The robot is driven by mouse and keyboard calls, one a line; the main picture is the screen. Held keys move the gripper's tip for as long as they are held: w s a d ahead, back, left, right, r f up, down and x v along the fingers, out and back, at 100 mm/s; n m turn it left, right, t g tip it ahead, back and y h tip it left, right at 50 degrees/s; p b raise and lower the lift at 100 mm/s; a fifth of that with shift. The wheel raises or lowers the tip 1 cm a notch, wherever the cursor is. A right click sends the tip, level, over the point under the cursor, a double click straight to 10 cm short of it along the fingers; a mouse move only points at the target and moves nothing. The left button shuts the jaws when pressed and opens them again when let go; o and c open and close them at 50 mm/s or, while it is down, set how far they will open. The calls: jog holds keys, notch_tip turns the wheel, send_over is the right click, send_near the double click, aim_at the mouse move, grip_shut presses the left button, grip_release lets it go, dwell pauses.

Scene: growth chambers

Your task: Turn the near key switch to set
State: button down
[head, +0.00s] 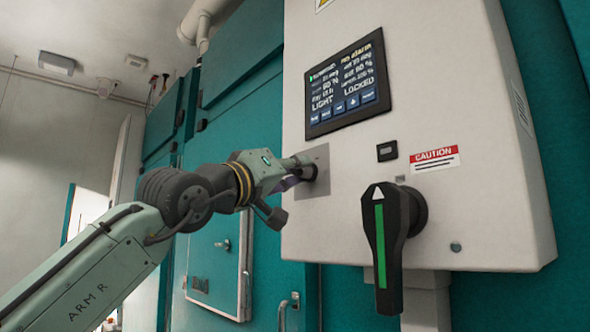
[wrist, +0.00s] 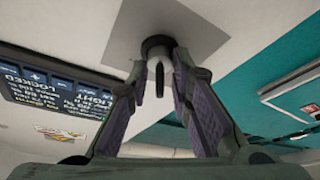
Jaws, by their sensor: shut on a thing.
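The near key switch (head: 310,173) is a dark round switch on a grey square plate (head: 318,158) on the white control box, below the screen. My gripper (head: 300,170) reaches it from the left and covers much of it in the head view. In the wrist view the switch (wrist: 157,46) shows a dark collar with a key grip pointing down between the fingers. My gripper (wrist: 160,82) is shut on the key there, one purple-padded finger on each side. The switch's position marks cannot be read.
The screen (head: 346,85) on the control box (head: 440,60) reads "LIGHT" and "LOCKED". A large black handle with a green stripe (head: 380,245) sticks out at the lower right, below a red caution label (head: 435,158). A small black switch (head: 387,151) sits between.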

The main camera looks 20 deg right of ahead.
jog(key=shift+r+m+g+h+p, duration=0.1)
jog(key=shift+m+g+h+p, duration=0.25)
jog(key=shift+p, duration=0.35)
jog(key=shift+d+m+p, duration=0.1)
jog(key=shift+m+p, duration=0.65)
jog(key=m+g+p, duration=0.1)
jog(key=m, duration=0.1)
jog(key=m+g+h+p, duration=0.1)
jog(key=m, duration=0.1)
jog(key=shift+h, duration=0.25)
jog(key=m+g, duration=0.1)
jog(key=m, duration=0.1)
jog(key=m+g+h, duration=0.1)
jog(key=m, duration=0.2)
jog(key=shift+m+g+p, duration=0.3)
jog(key=shift+g, duration=0.05)
jog(key=shift+f+m+g, duration=0.1)
jog(key=shift+m+g, duration=0.7)
jog(key=shift+m, duration=0.6)
jog(key=shift+f+m+g, duration=0.1)
jog(key=shift+m+g, duration=0.7)
jog(key=shift+m, duration=0.6)
jog(key=c, duration=1.8)
grip_release()
